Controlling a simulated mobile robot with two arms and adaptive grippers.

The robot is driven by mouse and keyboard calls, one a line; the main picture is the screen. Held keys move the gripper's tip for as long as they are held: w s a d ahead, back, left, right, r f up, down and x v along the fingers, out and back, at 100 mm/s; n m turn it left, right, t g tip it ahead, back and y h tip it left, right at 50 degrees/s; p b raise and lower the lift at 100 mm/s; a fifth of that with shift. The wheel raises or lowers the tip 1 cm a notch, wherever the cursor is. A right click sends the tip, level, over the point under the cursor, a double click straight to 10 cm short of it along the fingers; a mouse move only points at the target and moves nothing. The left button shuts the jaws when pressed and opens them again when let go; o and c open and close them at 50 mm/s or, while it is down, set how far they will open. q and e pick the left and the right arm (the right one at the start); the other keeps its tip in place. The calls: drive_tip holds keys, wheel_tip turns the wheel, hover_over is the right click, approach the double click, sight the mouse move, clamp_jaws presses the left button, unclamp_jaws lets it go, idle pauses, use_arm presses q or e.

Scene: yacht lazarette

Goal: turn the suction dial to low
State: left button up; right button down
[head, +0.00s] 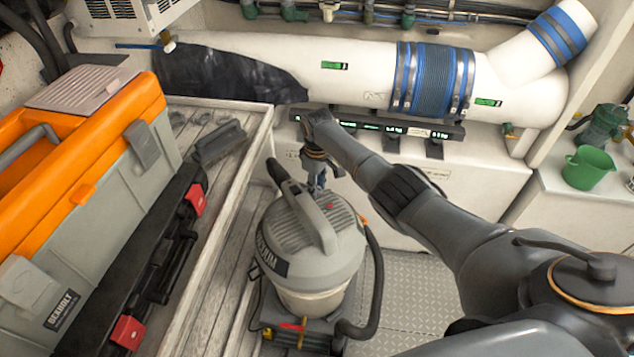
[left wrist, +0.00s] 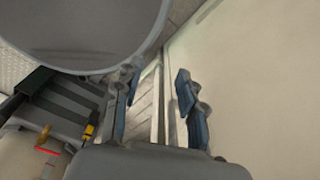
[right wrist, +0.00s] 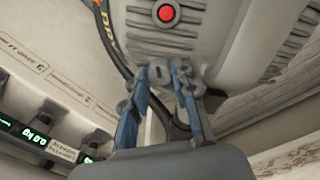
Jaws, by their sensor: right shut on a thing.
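The grey vacuum (head: 305,235) stands on the floor in the middle of the head view. My right gripper (head: 318,187) reaches down to the far side of its top. In the right wrist view, the right gripper (right wrist: 161,77) is shut on the small grey suction dial (right wrist: 159,73) at the edge of the ribbed lid. The dial's marks and setting are not readable, and the fingers partly cover it. My left gripper (left wrist: 157,84) is open and empty in the left wrist view, low beside the vacuum's round body (left wrist: 85,30). The head view does not show it.
A red button (right wrist: 165,12) sits on the lid. The black hose (head: 376,270) curves down the vacuum's right side. An orange and grey toolbox (head: 85,150) stands on the bench at left. A lit scale rail (head: 400,127) runs behind. A green bucket (head: 589,167) is at right.

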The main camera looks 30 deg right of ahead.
drive_tip(key=shift+m+p, duration=0.55)
drive_tip(key=shift+m, duration=1.55)
drive_tip(key=c, duration=1.3)
unclamp_jaws()
drive_tip(key=shift+c, duration=0.2)
